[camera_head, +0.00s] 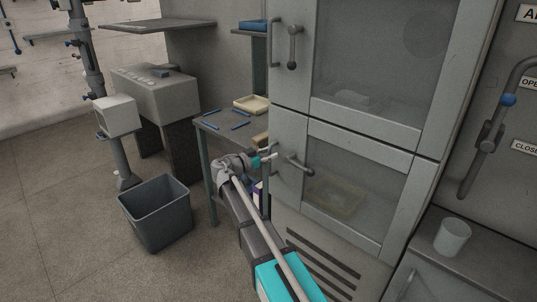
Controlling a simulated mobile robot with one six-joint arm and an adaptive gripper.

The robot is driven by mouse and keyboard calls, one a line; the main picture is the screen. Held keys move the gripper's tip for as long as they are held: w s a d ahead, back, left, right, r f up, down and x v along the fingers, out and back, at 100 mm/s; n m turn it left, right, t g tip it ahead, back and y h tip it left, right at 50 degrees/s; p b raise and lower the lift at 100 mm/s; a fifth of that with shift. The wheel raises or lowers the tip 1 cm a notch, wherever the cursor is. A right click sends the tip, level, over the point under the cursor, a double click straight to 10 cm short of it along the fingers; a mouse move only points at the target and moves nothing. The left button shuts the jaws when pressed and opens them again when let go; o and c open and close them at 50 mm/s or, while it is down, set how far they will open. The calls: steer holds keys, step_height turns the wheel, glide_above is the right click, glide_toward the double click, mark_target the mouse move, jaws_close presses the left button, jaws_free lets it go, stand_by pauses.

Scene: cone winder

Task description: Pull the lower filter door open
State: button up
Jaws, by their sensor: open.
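The lower filter door (365,147) is a grey framed door with a window, and it looks shut, flush with the cabinet. Its dark bar handle (299,166) is near its upper left corner, slanting down to the right. A yellowish tray-like shape shows dimly behind the window. My gripper (272,156) is at the left edge of this door, just left of the handle, with teal and pale parts at its end. It is open and holds nothing. Whether it touches the door or latch beside the handle I cannot tell.
The upper door (385,60) with its own handle (295,47) is above and looks shut. A small table (208,122) with blue rods and a yellow tray (251,104) stands left of the cabinet. A grey bin (155,214) is on the floor. A white cup (452,237) is at right.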

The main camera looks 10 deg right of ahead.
steer(key=shift+d, duration=0.15)
jaws_close()
stand_by(0.5)
steer(key=shift+s, duration=0.15)
